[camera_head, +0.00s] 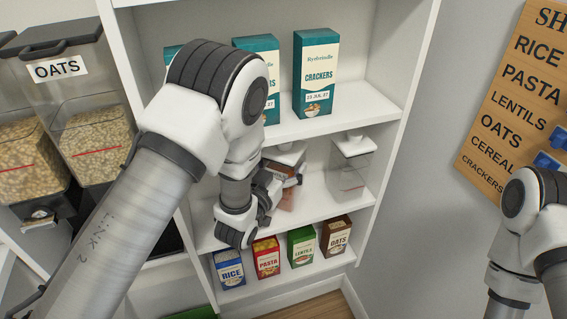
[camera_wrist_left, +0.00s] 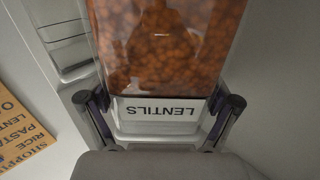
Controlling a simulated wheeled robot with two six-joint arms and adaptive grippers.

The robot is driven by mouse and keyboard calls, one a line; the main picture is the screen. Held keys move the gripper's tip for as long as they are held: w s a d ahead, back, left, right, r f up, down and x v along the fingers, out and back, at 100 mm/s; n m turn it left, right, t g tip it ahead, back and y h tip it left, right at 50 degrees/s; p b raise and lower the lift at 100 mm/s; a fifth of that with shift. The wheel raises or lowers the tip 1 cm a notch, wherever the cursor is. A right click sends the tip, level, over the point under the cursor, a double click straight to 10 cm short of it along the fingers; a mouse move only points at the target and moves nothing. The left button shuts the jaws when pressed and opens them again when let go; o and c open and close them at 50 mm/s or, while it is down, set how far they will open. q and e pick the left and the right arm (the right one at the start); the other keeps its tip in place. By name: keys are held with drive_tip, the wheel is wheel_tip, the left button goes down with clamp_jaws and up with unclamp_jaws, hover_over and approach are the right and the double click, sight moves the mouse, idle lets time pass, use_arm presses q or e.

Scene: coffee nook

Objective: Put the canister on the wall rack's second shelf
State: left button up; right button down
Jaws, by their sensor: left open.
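The canister (camera_head: 291,152) is clear with a pale lid and reddish-brown lentils inside. It stands on the wall rack's middle shelf (camera_head: 318,206), partly hidden behind my left arm. In the left wrist view, the canister (camera_wrist_left: 165,45) fills the upper middle, its LENTILS label upside down. My left gripper (camera_head: 268,192) is at the canister. In the wrist view, the open fingers of this gripper (camera_wrist_left: 159,108) sit on either side of the label end; whether the pads touch it is unclear. My right arm shows at the right edge, its gripper out of view.
Another clear canister (camera_head: 349,165) stands to the right on the same shelf. Teal cracker boxes (camera_head: 316,75) stand on the shelf above. Several small boxes, including pasta (camera_head: 267,258), line the lower shelf. OATS dispensers (camera_head: 85,100) stand at left; a wooden list board (camera_head: 520,90) hangs at right.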

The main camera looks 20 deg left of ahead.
use_arm(q)
drive_tip(key=shift+s+a+r, duration=0.1)
drive_tip(key=shift+s+r, duration=0.15)
drive_tip(key=shift+s, duration=0.25)
drive_tip(key=shift+f, duration=0.2)
drive_tip(key=shift+s+a+r+b, duration=0.1)
drive_tip(key=shift+s+a+b, duration=0.25)
drive_tip(key=shift+s, duration=1.55)
drive_tip(key=shift+s+a+f+b, duration=0.1)
drive_tip(key=shift+s+a+b, duration=0.25)
drive_tip(key=shift+s, duration=1.6)
drive_tip(key=shift+s+a+r+b, duration=0.15)
drive_tip(key=shift+s+a, duration=0.25)
drive_tip(key=shift+s, duration=1.5)
use_arm(e)
drive_tip(key=shift+s+f, duration=0.2)
drive_tip(key=shift+f, duration=0.55)
